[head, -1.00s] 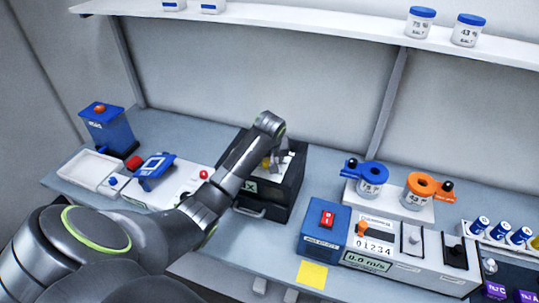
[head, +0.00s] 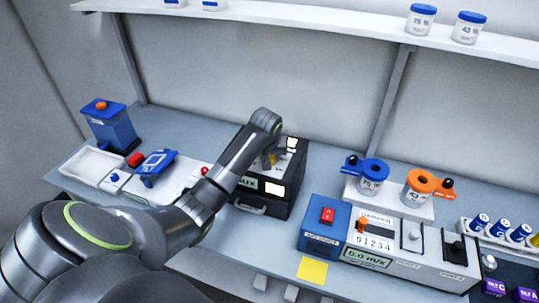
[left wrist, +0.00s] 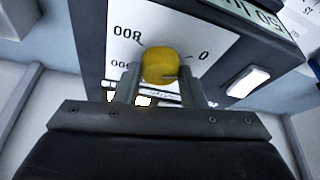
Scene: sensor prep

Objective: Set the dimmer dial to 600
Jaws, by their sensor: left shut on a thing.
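The yellow dimmer dial (left wrist: 160,64) sits on a white scale plate (left wrist: 115,25) of a dark box (head: 284,200). The plate's figures appear upside down in the left wrist view; 800 and 0 are legible and another number is partly hidden by a finger. A small line shows on the dial, but I cannot tell its exact setting. My left gripper (head: 274,160) is shut on the dial, with a finger on each side of it in the left wrist view. In the head view the arm partly hides the dial and the box's LUX display. My right gripper is not in view.
A blue box with a red switch (head: 327,215) and a grey panel unit (head: 408,262) stand right of the dark box. A white tray (head: 92,163) and a blue handheld device (head: 157,163) are at left. A shelf (head: 300,22) runs above.

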